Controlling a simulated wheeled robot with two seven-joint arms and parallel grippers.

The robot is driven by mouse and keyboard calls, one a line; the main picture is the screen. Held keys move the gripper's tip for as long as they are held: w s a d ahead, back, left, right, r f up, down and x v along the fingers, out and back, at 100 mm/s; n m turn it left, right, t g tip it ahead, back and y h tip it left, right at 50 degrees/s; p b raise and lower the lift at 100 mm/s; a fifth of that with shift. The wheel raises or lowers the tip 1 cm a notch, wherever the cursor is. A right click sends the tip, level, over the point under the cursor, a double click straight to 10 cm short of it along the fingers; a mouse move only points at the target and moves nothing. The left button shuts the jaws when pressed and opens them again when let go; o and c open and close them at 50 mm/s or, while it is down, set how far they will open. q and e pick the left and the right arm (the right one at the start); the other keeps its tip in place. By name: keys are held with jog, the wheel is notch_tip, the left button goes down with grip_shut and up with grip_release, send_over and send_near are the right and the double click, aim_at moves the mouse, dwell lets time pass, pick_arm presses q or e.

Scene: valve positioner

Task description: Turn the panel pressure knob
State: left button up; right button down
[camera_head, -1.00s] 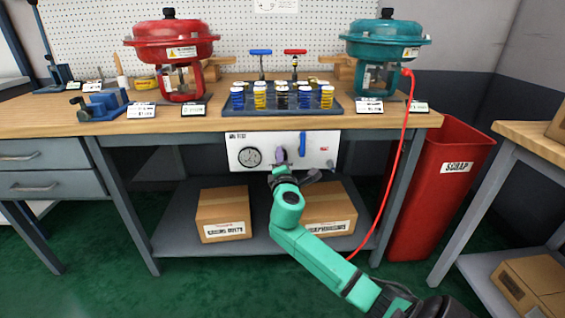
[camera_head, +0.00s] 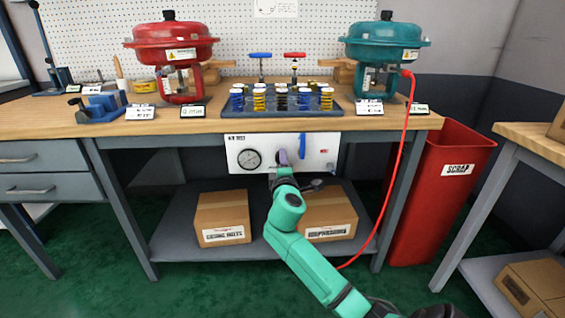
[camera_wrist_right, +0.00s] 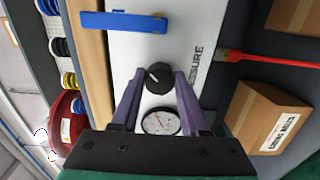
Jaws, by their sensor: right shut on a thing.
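The white control panel (camera_head: 232,139) hangs under the workbench front. The black pressure knob (camera_wrist_right: 158,76) on it shows in the right wrist view, beside the word PRESSURE. My right gripper (camera_head: 283,158) is at the panel; its purple fingers (camera_wrist_right: 160,82) are shut on the knob, one on each side. In the head view the gripper and wrist hide the knob. A round gauge (camera_head: 249,159) sits left of the knob; it also shows in the wrist view (camera_wrist_right: 161,121), partly covered by the gripper. My left gripper is out of view.
A blue lever (camera_head: 302,146) is on the panel right of the knob. Cardboard boxes (camera_head: 222,216) stand on the lower shelf. A red hose (camera_head: 399,165) hangs from the teal actuator (camera_head: 385,43) to the right of my arm. A red scrap bin (camera_head: 440,205) stands at right.

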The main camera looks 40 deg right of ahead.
jog(key=shift+f, duration=0.15)
jog(key=shift+c, duration=2)
grip_release()
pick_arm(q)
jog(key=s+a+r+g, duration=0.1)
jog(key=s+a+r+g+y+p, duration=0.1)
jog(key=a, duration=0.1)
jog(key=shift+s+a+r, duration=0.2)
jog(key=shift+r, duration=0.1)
pick_arm(e)
jog(key=v, duration=1.4)
jog(key=shift+s+a, duration=0.25)
